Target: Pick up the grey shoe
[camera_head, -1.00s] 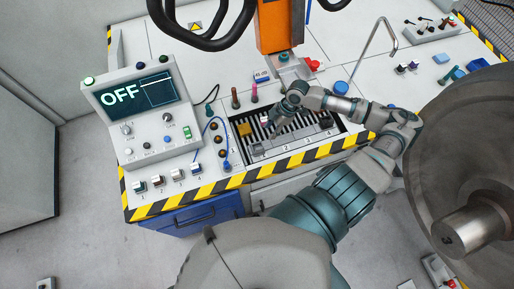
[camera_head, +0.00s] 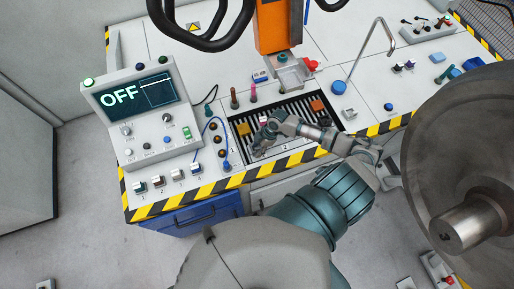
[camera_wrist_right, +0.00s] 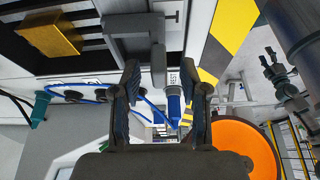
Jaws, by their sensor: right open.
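The grey shoe (camera_wrist_right: 128,38) is a blocky grey piece with an upright plate, seen at the top of the right wrist view, over the slotted tray. My right gripper (camera_wrist_right: 166,90) is open. Its two fingers stand on either side of the line of the shoe's upright plate, which shows just beyond the fingertips. I cannot tell whether they touch. In the head view my right gripper (camera_head: 261,146) is low over the tray's front left part and largely hides the shoe. My left gripper is out of view.
The slotted tray (camera_head: 291,108) also holds a yellow block (camera_head: 243,129) and an orange block (camera_head: 317,105). A control panel (camera_head: 145,117) reading OFF stands left, with blue cables beside the tray. An orange column (camera_head: 275,25) rises behind. A large metal wheel (camera_head: 440,130) fills the right.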

